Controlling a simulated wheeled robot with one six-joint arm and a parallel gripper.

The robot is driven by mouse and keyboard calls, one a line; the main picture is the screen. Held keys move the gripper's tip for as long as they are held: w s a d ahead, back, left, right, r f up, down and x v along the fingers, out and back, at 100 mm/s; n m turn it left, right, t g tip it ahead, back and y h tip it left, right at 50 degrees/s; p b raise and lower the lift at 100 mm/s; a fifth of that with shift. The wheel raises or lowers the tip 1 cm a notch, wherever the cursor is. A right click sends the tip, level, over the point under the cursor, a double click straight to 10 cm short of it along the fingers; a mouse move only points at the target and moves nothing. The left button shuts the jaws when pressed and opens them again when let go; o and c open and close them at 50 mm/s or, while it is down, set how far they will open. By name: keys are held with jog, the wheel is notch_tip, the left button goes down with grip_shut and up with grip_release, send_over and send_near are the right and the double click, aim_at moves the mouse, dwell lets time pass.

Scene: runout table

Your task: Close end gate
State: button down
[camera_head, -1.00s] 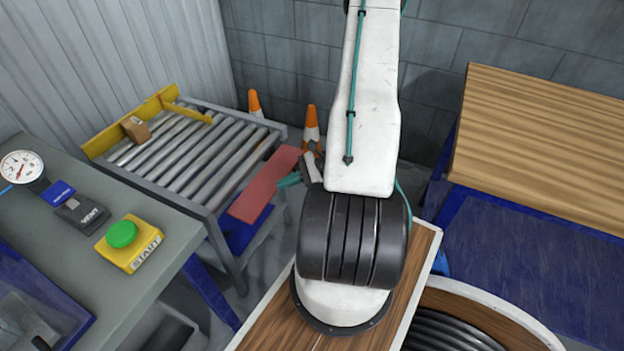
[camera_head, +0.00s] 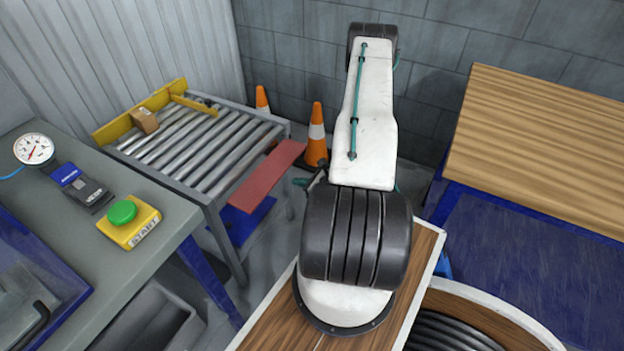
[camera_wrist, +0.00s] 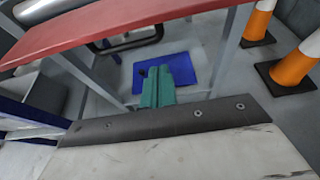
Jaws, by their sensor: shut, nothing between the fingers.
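The red end gate (camera_head: 266,178) lies along the right end of the roller table, as a flat flap turned outward from the rollers. It crosses the top of the wrist view (camera_wrist: 130,28), with a dark bar handle (camera_wrist: 125,44) showing below it. My gripper (camera_wrist: 156,88) has its teal fingers together and empty, below the red gate and apart from it in the wrist view. In the head view my gripper (camera_head: 301,182) shows only as a bit of teal beside my arm, right of the gate; most of it is hidden.
The roller table (camera_head: 205,150) carries a small brown box (camera_head: 145,120) by a yellow guide (camera_head: 118,128). Orange cones (camera_head: 316,135) stand behind. A grey bench with a green start button (camera_head: 122,212) is at left. A blue plate (camera_wrist: 180,72) sits under the rollers.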

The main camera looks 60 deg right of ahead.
jog(key=w+r, duration=0.2)
jog(key=r, duration=0.1)
jog(key=shift+w+a+r, duration=0.1)
jog(key=shift+w+a, duration=0.05)
jog(key=shift+w, duration=0.05)
